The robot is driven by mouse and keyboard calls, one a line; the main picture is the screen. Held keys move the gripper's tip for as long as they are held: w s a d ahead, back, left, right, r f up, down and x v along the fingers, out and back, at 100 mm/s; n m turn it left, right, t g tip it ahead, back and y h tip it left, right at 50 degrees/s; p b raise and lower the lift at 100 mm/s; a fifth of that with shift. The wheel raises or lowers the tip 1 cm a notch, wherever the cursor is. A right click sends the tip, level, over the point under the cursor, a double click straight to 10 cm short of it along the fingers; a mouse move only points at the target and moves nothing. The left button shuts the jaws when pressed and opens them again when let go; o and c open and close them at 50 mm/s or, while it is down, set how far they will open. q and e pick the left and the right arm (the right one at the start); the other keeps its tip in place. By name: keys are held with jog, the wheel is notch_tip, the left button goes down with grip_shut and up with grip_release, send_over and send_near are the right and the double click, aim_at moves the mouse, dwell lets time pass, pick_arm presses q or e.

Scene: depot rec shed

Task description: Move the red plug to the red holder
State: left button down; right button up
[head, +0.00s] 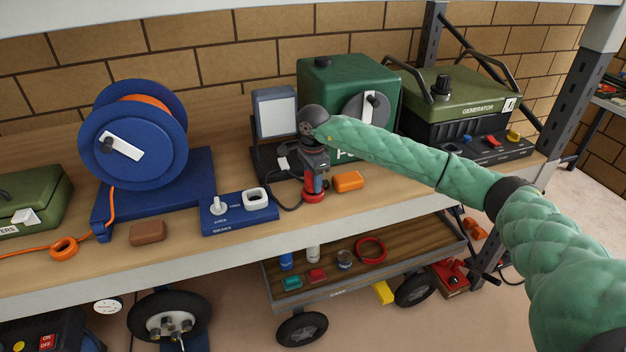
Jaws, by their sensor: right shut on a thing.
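My right gripper (315,168) points down over the shelf, in front of the grey-screened unit, and is shut on what looks like the red plug (309,182). The jaws hide most of the plug, and a dark blue part shows beside its red side. Just below is a low red ring-like piece (313,198) on the wood, which looks like the red holder. The plug is right over or in it; I cannot tell whether it is seated. A black cable loops beside it. My left gripper is not in view.
A blue brake box (238,213) stands to the left and an orange block (348,182) close to the right. Behind are the grey-screened unit (275,112) and a green machine (325,85). A blue cable reel (130,130) stands far left. A cart (350,286) is below the shelf.

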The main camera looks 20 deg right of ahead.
jog(key=o, duration=1.1)
jog(key=shift+c, duration=0.2)
